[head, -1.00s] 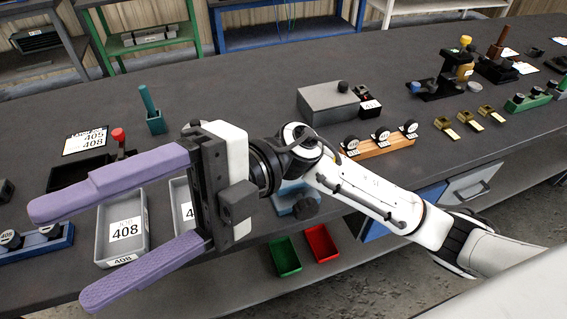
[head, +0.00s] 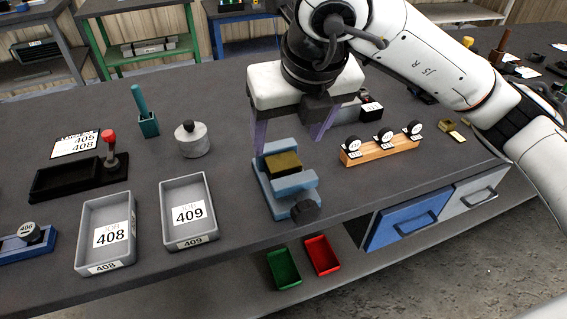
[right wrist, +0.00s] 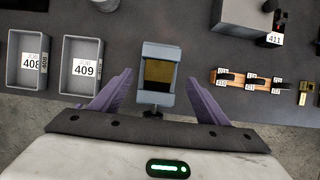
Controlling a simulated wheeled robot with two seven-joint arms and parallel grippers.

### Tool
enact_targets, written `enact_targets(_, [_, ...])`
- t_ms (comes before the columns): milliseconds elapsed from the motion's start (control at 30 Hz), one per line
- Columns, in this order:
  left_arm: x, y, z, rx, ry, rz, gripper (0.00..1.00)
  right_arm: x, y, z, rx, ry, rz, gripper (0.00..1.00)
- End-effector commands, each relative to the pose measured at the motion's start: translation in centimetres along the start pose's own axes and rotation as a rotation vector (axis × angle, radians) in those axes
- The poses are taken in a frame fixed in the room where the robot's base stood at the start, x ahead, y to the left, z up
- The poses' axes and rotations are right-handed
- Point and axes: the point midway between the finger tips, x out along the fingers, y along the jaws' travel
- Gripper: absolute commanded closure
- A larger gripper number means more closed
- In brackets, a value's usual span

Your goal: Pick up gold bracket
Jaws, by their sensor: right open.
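One gold bracket also shows at the right edge of the right wrist view (right wrist: 304,95). A gold block (head: 283,163) sits in a blue vise (head: 272,205) near the bench's front edge. My right gripper (head: 292,138) is open and empty, its purple fingers pointing down behind the vise in the head view. In the right wrist view the gold block (right wrist: 158,71) lies between the fingers' lines, not gripped. My left gripper is not in view.
Grey trays 408 (head: 87,258) and 409 (head: 167,232) stand left of the vise. An orange rack (head: 380,149) with black knobs stands to its right. A grey box (right wrist: 243,15) stands behind the rack. Green (head: 284,270) and red (head: 322,256) bins are below the bench edge.

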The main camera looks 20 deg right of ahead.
Motion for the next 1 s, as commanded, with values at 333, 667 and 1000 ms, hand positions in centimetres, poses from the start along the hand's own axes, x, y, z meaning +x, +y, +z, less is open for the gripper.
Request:
enact_targets(333, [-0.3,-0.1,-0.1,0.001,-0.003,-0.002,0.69,3.6,0.0,-0.6,-0.002,0.005,0.002,0.31])
enact_targets(667, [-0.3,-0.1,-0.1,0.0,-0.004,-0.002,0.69,6.5,0.0,-0.7,-0.003,0.001,0.003,0.31])
enact_targets(1000, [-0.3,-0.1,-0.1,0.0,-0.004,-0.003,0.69,6.4,0.1,-0.7,-0.004,0.001,0.004,0.63])
